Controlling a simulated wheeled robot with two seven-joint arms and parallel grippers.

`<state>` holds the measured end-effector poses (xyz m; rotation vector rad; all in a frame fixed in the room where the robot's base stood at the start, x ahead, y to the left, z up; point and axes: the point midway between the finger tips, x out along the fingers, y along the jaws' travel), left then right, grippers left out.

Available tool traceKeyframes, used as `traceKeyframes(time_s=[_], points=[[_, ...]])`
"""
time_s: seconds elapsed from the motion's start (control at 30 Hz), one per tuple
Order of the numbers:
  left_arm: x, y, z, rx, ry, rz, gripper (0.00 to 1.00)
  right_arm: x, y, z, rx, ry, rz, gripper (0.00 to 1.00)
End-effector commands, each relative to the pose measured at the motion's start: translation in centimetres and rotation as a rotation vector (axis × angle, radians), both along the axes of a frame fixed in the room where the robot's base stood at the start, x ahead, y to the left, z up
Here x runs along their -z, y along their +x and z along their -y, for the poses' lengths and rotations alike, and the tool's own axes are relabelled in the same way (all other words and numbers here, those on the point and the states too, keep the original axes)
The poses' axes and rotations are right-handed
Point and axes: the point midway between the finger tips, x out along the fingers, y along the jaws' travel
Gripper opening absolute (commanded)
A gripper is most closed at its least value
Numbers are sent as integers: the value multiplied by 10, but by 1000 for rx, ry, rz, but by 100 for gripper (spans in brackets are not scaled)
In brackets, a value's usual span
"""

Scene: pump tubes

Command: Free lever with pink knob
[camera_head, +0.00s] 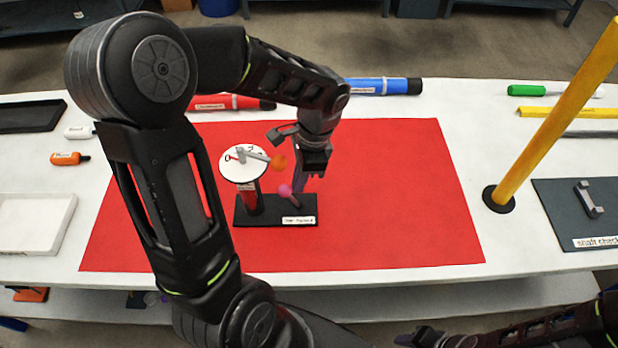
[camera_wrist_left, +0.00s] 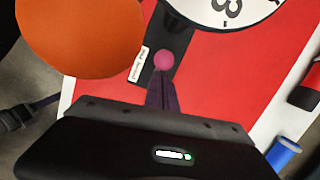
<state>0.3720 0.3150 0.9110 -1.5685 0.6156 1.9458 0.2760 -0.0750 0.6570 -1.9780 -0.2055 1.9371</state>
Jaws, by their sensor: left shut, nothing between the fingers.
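The pink knob (camera_head: 284,190) tops a short lever that leans over the black base (camera_head: 270,216). A white dial (camera_head: 238,172) on a post stands at the base's left end, with an orange knob (camera_head: 278,163) on a grey arm across it. My left gripper (camera_head: 300,187) is shut and empty, pointing down just right of the pink knob. In the left wrist view the closed fingertips (camera_wrist_left: 162,74) appear right at the pink knob (camera_wrist_left: 164,60); I cannot tell whether they touch. The orange knob (camera_wrist_left: 80,35) looms close there. My right gripper (camera_head: 420,338) shows only partly at the bottom edge.
The base stands on a red mat (camera_head: 400,220) on a white table. The mat's right side is clear. A blue tube (camera_head: 380,86) and a red tube (camera_head: 230,102) lie behind. A yellow post (camera_head: 550,120) stands at the right. A white tray (camera_head: 35,222) is at the left.

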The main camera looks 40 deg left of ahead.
Motion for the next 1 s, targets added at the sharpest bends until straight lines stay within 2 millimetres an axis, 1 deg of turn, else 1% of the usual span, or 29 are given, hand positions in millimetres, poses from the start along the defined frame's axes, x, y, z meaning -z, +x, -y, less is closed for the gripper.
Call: traceKeyframes(time_s=[0.07,0.37,0.73,1.0], points=[[1,-2,-2,2,0,-2,0,0,0,0,0,0,0,36],[1,-2,-2,2,0,-2,0,0,0,0,0,0,0,36],[3,7,10,3,-1,-2,0,2,0,0,0,0,0,36],[3,8,11,1,0,-2,0,2,0,0,0,0,0,36]])
